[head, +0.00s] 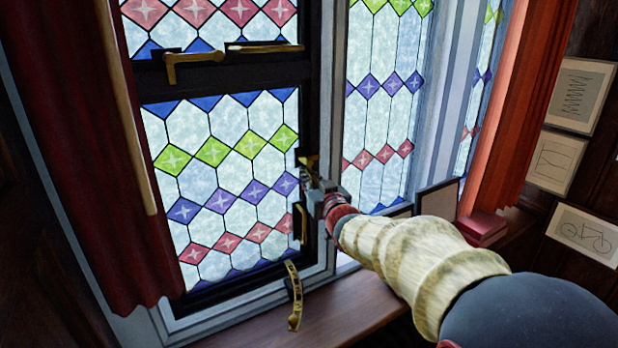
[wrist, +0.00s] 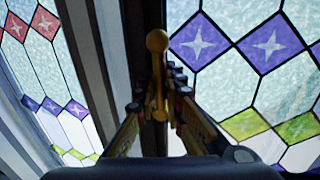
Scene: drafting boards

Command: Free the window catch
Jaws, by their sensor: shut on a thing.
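A brass window catch is mounted on the dark stile of the leaded window (head: 213,176) in the head view. In the wrist view the catch (wrist: 157,42) is a brass lever with a round knob, standing upright between the fingers. My gripper (head: 314,185) is shut on this lever, at the right edge of the lower window in the head view; it also shows in the wrist view (wrist: 158,105). In the head view the gripper hides most of the held part. A curved brass piece (head: 303,224) shows on the stile just below the gripper.
A brass stay (head: 294,296) hangs over the wooden sill (head: 345,303). Another brass handle (head: 186,66) and a stay (head: 262,47) sit higher on the frame. A dark red curtain (head: 85,150) hangs at left, an orange one (head: 520,110) at right. A red book (head: 482,229) lies on the sill.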

